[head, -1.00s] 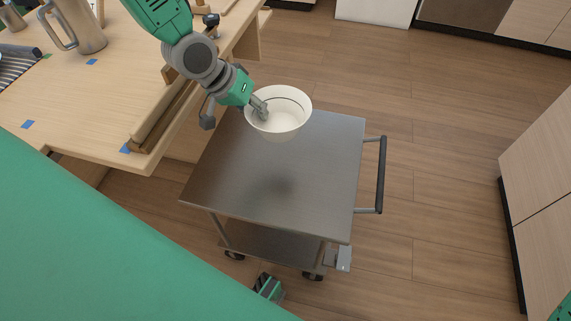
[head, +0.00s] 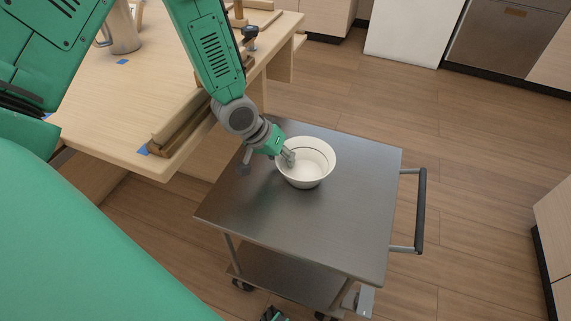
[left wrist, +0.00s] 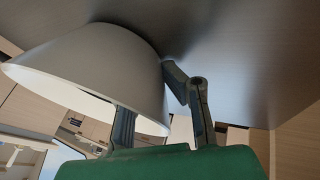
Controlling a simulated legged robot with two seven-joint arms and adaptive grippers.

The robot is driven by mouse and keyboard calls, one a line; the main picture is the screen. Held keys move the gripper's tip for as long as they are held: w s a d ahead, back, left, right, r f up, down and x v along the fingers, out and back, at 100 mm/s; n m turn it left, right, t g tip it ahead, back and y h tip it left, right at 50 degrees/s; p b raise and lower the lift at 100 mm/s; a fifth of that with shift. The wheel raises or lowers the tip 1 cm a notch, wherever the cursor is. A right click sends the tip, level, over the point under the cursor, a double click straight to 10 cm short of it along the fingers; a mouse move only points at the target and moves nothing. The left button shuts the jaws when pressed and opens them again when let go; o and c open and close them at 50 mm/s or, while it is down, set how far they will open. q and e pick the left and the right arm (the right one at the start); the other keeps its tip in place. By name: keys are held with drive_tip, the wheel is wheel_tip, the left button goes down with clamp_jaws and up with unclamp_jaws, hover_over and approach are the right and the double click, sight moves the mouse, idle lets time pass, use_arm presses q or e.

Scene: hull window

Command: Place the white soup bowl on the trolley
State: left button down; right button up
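The white soup bowl (head: 309,174) is upright over the far middle part of the metal trolley (head: 270,222), very low at its top. I cannot tell for sure whether its base touches the top. My left gripper (head: 288,157) is shut on the bowl's left rim. In the left wrist view the bowl (left wrist: 95,65) fills the left side, with one finger inside its wall and the other against its outside. The trolley top (left wrist: 240,50) shows close behind it.
A wooden table (head: 130,110) stands left of the trolley, with a metal jug (head: 122,32) and wooden strips on it. The trolley's black handle (head: 421,210) is on its right. The front and right of the trolley top are bare. Cabinets stand beyond the open floor.

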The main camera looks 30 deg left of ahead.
use_arm(q)
drive_tip(key=d, duration=0.2)
drive_tip(key=shift+d+r, duration=0.2)
drive_tip(key=shift+d, duration=0.15)
drive_tip(key=shift+d+f, duration=0.1)
drive_tip(key=shift+a+f, duration=0.15)
drive_tip(key=shift+a, duration=0.05)
drive_tip(key=c, duration=2)
unclamp_jaws()
drive_tip(key=shift+s+a+f, duration=0.1)
drive_tip(key=shift+a, duration=0.3)
drive_tip(key=shift+a+f, duration=0.15)
drive_tip(key=shift+a, duration=0.45)
drive_tip(key=shift+d, duration=0.5)
drive_tip(key=shift+d+r, duration=0.2)
drive_tip(key=shift+d, duration=0.15)
drive_tip(key=shift+a+f, duration=0.1)
drive_tip(key=shift+a, duration=0.45)
drive_tip(key=shift+r, duration=0.2)
drive_tip(key=p+v, duration=0.5)
drive_tip(key=v, duration=0.7)
drive_tip(key=shift+d+r, duration=0.25)
drive_tip(key=shift+d, duration=0.05)
use_arm(e)
drive_tip(key=r, duration=0.1)
drive_tip(key=d+r, duration=0.1)
drive_tip(key=r, duration=0.2)
drive_tip(key=shift+d+r, duration=0.2)
drive_tip(key=shift+d, duration=0.05)
